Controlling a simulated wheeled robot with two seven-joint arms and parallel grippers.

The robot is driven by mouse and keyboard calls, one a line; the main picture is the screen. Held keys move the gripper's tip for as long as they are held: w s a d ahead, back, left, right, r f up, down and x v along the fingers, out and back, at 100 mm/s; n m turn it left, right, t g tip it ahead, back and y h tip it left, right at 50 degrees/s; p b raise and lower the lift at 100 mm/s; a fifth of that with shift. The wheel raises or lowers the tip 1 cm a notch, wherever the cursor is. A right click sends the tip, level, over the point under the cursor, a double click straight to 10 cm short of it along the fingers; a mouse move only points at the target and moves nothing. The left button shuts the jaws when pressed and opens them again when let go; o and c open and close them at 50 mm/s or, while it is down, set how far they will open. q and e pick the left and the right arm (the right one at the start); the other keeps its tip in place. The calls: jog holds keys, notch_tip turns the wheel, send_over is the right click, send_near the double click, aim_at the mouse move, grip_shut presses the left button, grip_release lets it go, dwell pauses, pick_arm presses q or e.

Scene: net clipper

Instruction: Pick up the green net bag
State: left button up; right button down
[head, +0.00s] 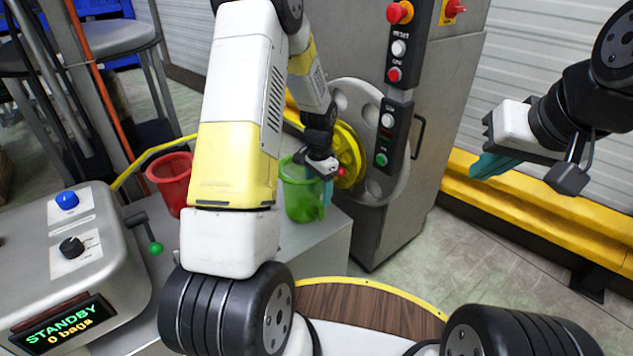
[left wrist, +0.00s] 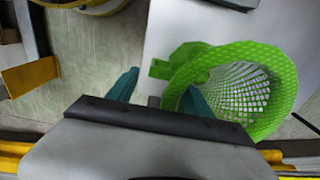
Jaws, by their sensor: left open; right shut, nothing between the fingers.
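The green net bag (head: 303,203) stands upright and open on a grey surface in the middle of the head view. In the left wrist view its thick round rim (left wrist: 283,75) and mesh inside face me, with a green tab on the rim's left. My left gripper (head: 327,190) is open at the bag's right rim. In the left wrist view the teal fingers of the left gripper (left wrist: 158,92) are apart; the right finger overlaps the bag's opening, and the tab shows between them. Whether they touch is unclear. My right gripper (head: 490,165) is shut and empty, far right of the bag.
A red net bag (head: 171,184) stands left of the green one. A grey machine with a yellow wheel (head: 349,155) and button panel (head: 390,120) stands close behind. A console (head: 70,250) reading "STANDBY 0 bags" and a green-knobbed lever (head: 155,248) are left. Yellow barriers (head: 530,200) run right.

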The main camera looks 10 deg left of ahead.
pick_arm(q)
jog(key=shift+f, duration=1.5)
grip_shut()
